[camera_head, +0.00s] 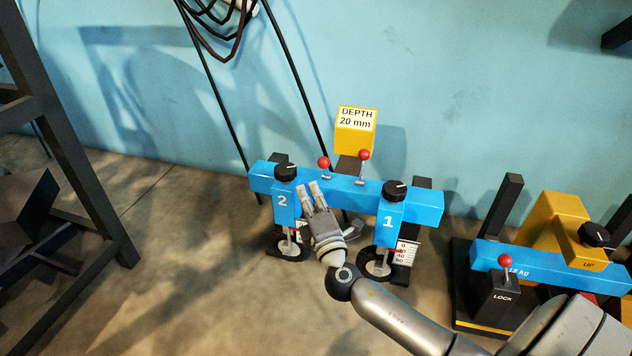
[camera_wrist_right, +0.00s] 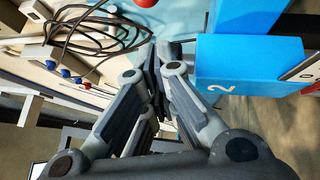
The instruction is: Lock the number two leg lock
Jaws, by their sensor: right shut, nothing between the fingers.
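A blue frame (camera_head: 340,187) stands on the floor with two legs marked 2 and 1. The number two leg (camera_head: 283,206) is on the left, with a black knob (camera_head: 285,171) on top; its blue block also shows in the right wrist view (camera_wrist_right: 255,62). Two red-ball levers stand on the crossbar: the left lever (camera_head: 323,162) is nearer leg two, the right lever (camera_head: 363,155) is farther right. My right gripper (camera_head: 314,185) is shut and empty, just right of leg two and below the left lever; I cannot tell whether it touches anything. My left gripper is out of view.
The number one leg (camera_head: 389,222) with its knob (camera_head: 395,190) stands right of my gripper. A yellow depth sign (camera_head: 355,130) rises behind the crossbar. At right is another blue unit with a LOCK box (camera_head: 497,297). A dark rack (camera_head: 75,160) stands at left; open floor lies between.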

